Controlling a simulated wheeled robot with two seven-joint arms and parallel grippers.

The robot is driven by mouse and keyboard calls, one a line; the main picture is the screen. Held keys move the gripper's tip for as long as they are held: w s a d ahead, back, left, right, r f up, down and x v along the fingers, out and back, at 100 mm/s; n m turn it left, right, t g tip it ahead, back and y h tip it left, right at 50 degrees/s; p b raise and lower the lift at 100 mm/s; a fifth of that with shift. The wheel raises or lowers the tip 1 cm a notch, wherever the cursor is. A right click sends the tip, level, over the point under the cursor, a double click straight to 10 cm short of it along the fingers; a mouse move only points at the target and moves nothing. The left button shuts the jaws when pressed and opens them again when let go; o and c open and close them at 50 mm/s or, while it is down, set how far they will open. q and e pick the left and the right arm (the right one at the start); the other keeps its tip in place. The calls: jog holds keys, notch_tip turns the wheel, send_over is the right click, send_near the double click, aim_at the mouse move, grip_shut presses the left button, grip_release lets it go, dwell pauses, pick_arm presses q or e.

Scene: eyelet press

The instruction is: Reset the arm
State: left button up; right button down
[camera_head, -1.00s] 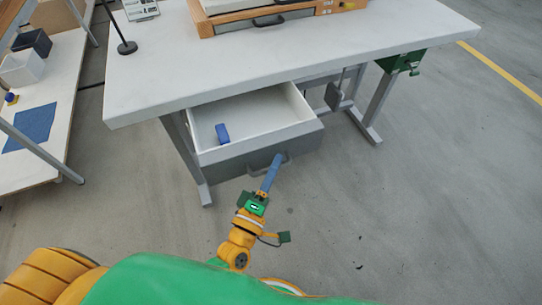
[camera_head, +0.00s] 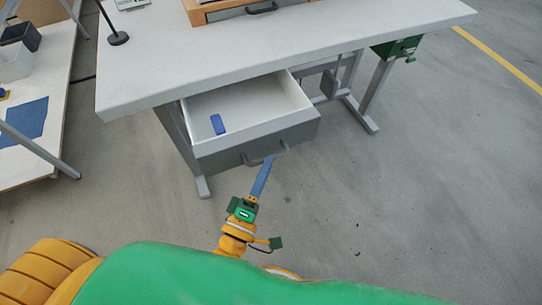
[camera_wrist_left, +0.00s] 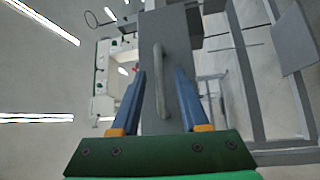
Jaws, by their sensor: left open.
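My left gripper (camera_head: 267,158) is open and empty, just in front of the grey drawer's handle (camera_head: 280,149). In the left wrist view its two blue fingers (camera_wrist_left: 160,72) stand apart, with the bar handle (camera_wrist_left: 160,82) showing between them in the picture. The fingers appear clear of the handle; the exact gap is hard to tell. The drawer (camera_head: 250,150) is pulled open under the table and has a white inside. A small blue block (camera_head: 217,124) lies in it. My right gripper is not in view.
The white table (camera_head: 290,55) carries a wood-framed unit (camera_head: 250,12) and a black stand (camera_head: 118,38). A green clamp-like part (camera_head: 397,48) hangs at its right end. A shelf (camera_head: 60,120) with bins stands at left. The floor to the right is clear.

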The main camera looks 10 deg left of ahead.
pick_arm(q)
jog(key=v, duration=0.3)
jog(key=shift+s, duration=0.2)
